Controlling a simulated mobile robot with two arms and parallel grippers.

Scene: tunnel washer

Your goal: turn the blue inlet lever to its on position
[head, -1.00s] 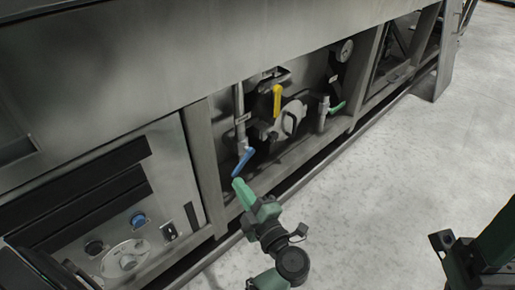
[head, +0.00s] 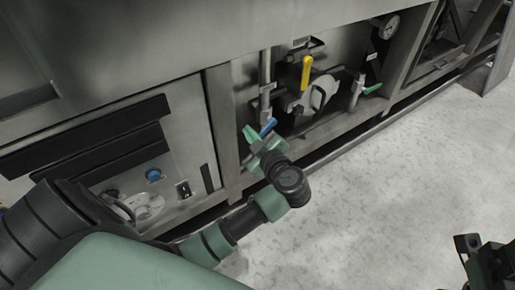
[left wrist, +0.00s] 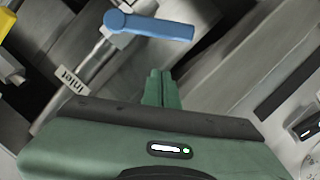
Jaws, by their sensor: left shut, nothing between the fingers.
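The blue inlet lever (head: 268,126) sits on the vertical pipe (head: 265,75) in the open bay of the machine. In the left wrist view the lever (left wrist: 155,25) is large at the top, its handle sticking out at an angle across the pipe, which bears an "Inlet" tag (left wrist: 72,87). My left gripper (head: 252,133) is right beside the lever, its green fingers closed together with nothing between them. In the left wrist view its fingertips (left wrist: 159,76) show below the handle, with an apparent gap. I cannot tell the depth between them.
A yellow lever (head: 306,72) is right of the pipe, and a green lever (head: 372,89) is farther right under a gauge (head: 390,27). A frame post (head: 222,125) stands left of the bay. The floor (head: 370,190) in front is clear.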

